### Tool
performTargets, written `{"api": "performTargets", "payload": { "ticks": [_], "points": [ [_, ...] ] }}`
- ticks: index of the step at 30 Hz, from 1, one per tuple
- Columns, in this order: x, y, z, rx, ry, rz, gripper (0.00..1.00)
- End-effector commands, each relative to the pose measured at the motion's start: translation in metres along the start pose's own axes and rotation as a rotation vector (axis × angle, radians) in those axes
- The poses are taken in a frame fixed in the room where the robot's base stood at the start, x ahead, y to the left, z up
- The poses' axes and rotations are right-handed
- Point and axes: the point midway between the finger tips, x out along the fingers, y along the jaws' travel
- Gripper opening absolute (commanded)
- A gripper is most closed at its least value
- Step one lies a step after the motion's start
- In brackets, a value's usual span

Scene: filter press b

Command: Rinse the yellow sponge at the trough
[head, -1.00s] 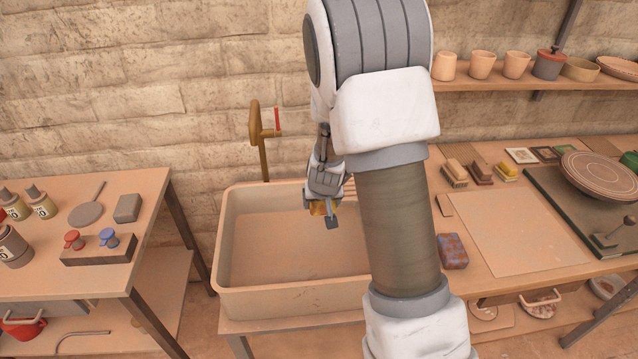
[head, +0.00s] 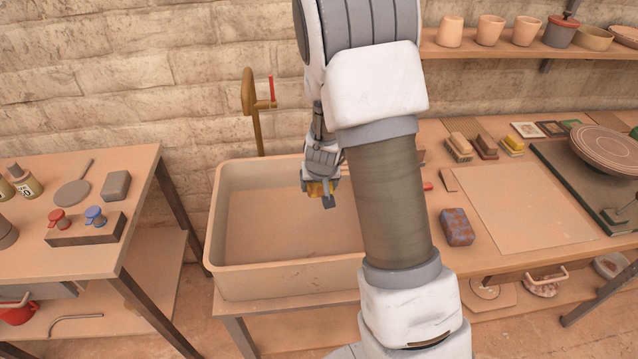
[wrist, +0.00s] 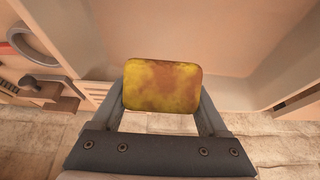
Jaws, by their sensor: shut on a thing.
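My gripper (head: 324,190) is shut on the yellow sponge (wrist: 163,86), which has brown stains on its face. In the head view the sponge (head: 318,188) shows only as a small yellow patch between the fingers. The trough (head: 226,270) is a deep beige basin standing below the wall. My gripper holds the sponge over the right part of the trough's opening; I cannot tell how deep it is. A brass tap with a red lever (head: 271,90) rises behind the trough, left of my gripper. No water shows. My forearm hides the trough's right side.
A left table (head: 133,190) holds a block with red and blue knobs (head: 86,229). A right table (head: 497,262) holds a mottled block (head: 457,227), several brushes and a turntable (head: 610,150). A shelf of pots (head: 490,50) hangs above. The trough's left half is clear.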

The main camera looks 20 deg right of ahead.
Motion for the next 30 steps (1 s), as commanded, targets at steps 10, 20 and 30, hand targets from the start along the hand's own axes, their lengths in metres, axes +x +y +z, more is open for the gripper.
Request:
{"api": "performTargets", "payload": {
  "ticks": [10, 20, 30],
  "points": [
    [0.036, 0.000, 0.018, 0.001, 0.000, 0.000, 0.24],
    [0.065, 0.000, 0.033, 0.001, 0.000, 0.000, 0.24],
    [0.096, 0.000, 0.049, 0.000, 0.000, 0.000, 0.24]
  ]
}}
